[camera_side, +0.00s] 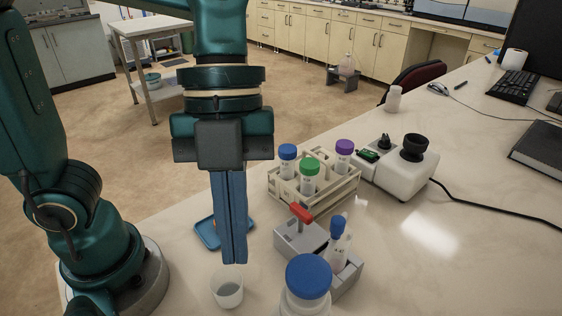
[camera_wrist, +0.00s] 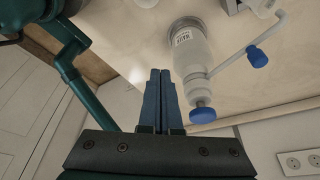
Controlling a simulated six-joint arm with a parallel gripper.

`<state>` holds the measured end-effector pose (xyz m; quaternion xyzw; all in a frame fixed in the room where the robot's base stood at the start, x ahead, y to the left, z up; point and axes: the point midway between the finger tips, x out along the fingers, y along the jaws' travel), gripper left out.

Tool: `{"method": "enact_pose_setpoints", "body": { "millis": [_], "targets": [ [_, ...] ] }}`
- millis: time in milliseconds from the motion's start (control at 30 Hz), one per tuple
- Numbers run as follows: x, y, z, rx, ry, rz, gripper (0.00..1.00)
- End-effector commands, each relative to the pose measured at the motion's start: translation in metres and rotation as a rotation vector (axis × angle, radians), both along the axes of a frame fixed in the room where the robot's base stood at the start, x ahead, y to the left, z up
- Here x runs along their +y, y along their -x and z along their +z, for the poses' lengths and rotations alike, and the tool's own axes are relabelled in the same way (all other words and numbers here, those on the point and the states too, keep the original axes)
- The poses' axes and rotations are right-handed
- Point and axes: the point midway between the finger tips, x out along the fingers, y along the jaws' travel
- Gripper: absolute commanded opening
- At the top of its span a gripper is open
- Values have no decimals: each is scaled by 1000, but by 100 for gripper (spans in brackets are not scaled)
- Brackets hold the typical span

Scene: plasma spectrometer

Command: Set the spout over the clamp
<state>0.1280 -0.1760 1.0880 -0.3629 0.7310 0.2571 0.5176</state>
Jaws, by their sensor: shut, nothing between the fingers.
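The clamp looks to be the grey block (camera_side: 291,241) with a red handle, in the middle of the side view. A clear tube (camera_side: 338,248) with a blue top stands at its right part. A bottle with a blue cap (camera_side: 307,276) stands in front, cut by the lower edge. The wrist view shows a bottle (camera_wrist: 190,55) with a blue cap and a thin white spout (camera_wrist: 235,57) running to the upper right, a small blue piece near it. My gripper (camera_side: 234,262) points down left of the clamp, shut and empty; its fingers (camera_wrist: 160,72) show in the wrist view.
A small clear cup (camera_side: 227,290) stands just below my fingertips. A blue tray (camera_side: 207,234) lies behind the fingers. A rack (camera_side: 347,188) with capped tubes and a white device (camera_side: 408,178) with a black knob stand behind.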

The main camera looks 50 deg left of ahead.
Motion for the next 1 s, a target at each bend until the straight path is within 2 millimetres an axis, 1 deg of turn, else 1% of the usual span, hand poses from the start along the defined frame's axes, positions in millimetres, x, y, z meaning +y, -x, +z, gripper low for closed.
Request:
{"method": "enact_pose_setpoints", "body": {
  "millis": [33, 100, 267, 333, 400, 800, 1000],
  "targets": [
    [-4, 5, 0, -2, 2, 22, 0],
    [-13, 10, 0, 1, 1, 13, 0],
    [-28, 21, 1, 1, 0, 11, 0],
    [-35, 26, 5, -1, 2, 11, 0],
    [-30, 20, 16, -4, 4, 20, 0],
    [-14, 9, 70, -4, 3, 19, 0],
    [-9, 5, 90, -3, 2, 18, 0]
  ]
}}
